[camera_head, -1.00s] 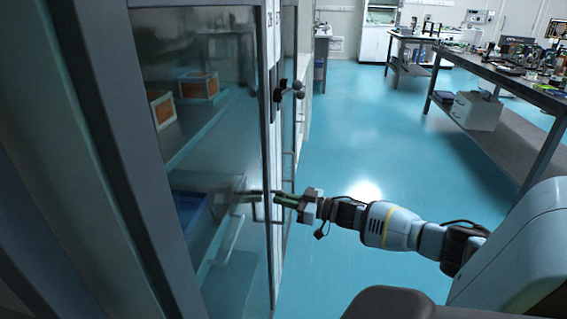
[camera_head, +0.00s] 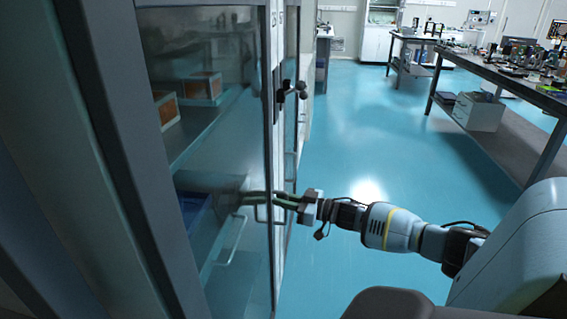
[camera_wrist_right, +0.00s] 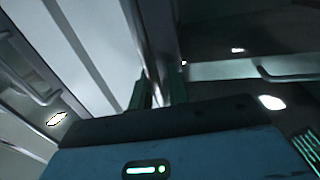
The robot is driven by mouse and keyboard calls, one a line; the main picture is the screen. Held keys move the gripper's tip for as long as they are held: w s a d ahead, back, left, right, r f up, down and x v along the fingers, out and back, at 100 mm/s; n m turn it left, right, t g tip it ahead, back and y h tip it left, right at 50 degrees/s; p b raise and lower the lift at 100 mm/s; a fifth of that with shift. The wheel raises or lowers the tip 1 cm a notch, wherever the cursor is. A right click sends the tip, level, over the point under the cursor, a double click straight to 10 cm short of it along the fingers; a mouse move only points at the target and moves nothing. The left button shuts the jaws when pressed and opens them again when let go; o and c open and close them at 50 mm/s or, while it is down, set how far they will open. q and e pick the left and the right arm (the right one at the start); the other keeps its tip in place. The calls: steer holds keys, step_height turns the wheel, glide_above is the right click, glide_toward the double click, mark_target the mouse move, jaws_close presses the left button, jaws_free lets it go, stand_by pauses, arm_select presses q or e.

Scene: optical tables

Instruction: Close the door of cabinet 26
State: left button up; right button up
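A cabinet door (camera_head: 225,150) of dark glass in a grey frame fills the left of the head view. No cabinet number is legible, so I cannot tell which is 26. My right gripper (camera_head: 284,200) is at the door's far edge, close to the handle; whether it touches is unclear. In the right wrist view its dark fingers (camera_wrist_right: 158,92) point at a vertical frame edge (camera_wrist_right: 160,40), and their closure is unclear. My left gripper is not in view.
Boxes with orange fronts (camera_head: 202,86) and a blue bin (camera_head: 195,210) show in the glass. A dark knob fitting (camera_head: 292,90) stands out beyond the door edge. A long bench (camera_head: 510,75) with equipment is at the right. The blue floor (camera_head: 370,130) between is clear.

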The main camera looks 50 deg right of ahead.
steer(key=p+v, duration=0.1)
steer(key=v, duration=0.6)
steer(key=shift+s+d, duration=0.15)
steer(key=shift+s, duration=0.15)
steer(key=shift+s+d, duration=0.1)
